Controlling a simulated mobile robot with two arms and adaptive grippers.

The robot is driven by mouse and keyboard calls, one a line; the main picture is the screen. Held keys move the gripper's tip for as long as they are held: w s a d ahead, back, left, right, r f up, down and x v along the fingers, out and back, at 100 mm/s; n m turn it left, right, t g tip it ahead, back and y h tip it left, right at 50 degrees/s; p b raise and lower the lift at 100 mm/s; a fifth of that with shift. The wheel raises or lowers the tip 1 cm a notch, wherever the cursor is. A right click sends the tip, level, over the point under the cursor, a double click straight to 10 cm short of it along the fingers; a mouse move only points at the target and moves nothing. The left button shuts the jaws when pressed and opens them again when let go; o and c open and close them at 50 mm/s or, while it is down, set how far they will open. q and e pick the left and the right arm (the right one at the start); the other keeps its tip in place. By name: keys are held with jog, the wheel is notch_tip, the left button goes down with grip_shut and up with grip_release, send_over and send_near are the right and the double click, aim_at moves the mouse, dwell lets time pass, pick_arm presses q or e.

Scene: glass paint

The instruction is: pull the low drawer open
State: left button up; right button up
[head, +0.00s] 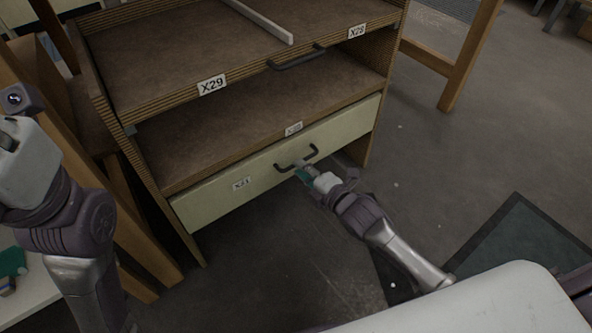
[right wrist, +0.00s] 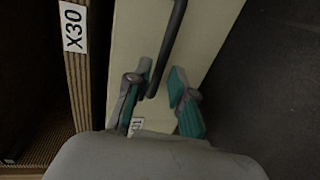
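The low drawer (head: 236,186) has a pale cream front and sits at the bottom of the wooden cabinet. It looks shut. Its dark bar handle (head: 297,160) is on the middle of the front; it also shows in the right wrist view (right wrist: 174,38). My right gripper (head: 303,173) is at the handle. In the right wrist view its two teal-padded fingers (right wrist: 162,92) stand apart, with the handle's end between them, close to the left finger. Contact cannot be told. My left arm is at the left edge of the head view; its gripper does not clearly show.
Above the drawer are an open shelf space and an upper board (head: 180,50) labelled X29 and X28, with another dark handle (head: 297,60). A wooden leg (head: 470,55) stands at right. The floor (head: 300,270) before the drawer is clear. A dark mat (head: 525,250) lies at right.

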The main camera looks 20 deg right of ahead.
jog(key=shift+b+x, duration=0.55)
jog(key=shift+x, duration=1.05)
grip_shut()
